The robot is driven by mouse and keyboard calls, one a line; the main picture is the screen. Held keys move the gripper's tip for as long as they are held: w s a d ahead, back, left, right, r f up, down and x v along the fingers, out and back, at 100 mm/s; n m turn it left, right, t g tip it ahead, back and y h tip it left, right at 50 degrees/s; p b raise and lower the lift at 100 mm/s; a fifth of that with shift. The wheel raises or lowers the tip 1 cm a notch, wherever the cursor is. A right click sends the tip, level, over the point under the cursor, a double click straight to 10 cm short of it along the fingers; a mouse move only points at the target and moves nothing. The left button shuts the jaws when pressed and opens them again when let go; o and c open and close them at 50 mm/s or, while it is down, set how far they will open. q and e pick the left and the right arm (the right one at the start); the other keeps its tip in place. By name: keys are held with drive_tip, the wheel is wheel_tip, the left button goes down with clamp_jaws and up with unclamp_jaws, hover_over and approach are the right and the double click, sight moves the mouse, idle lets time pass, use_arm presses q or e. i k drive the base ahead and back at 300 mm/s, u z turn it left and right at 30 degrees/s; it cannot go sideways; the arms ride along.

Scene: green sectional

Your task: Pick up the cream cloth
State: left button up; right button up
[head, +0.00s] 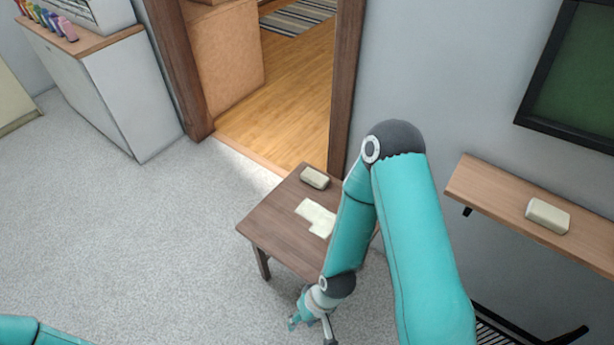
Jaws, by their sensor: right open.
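The cream cloth (315,215) lies flat on a small brown wooden table (268,225). My right forearm crosses in front of the table and may hide part of the cloth's right side. My right gripper (310,326) is open, with its fingers pointing down. In the head view it shows below the table's near edge, apart from the cloth. My left gripper is out of view; only a piece of my left arm shows at the bottom left.
A cream block-like object (315,177) sits at the table's far corner. A similar one (547,215) rests on the wooden wall shelf (490,197) at right. A doorway opens behind the table. A white cabinet (125,95) stands at left. The carpet (150,235) left of the table is clear.

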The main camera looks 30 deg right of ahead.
sight(313, 178)
drive_tip(key=u, duration=0.3)
drive_tip(key=i, duration=0.95)
drive_tip(key=z, duration=0.4)
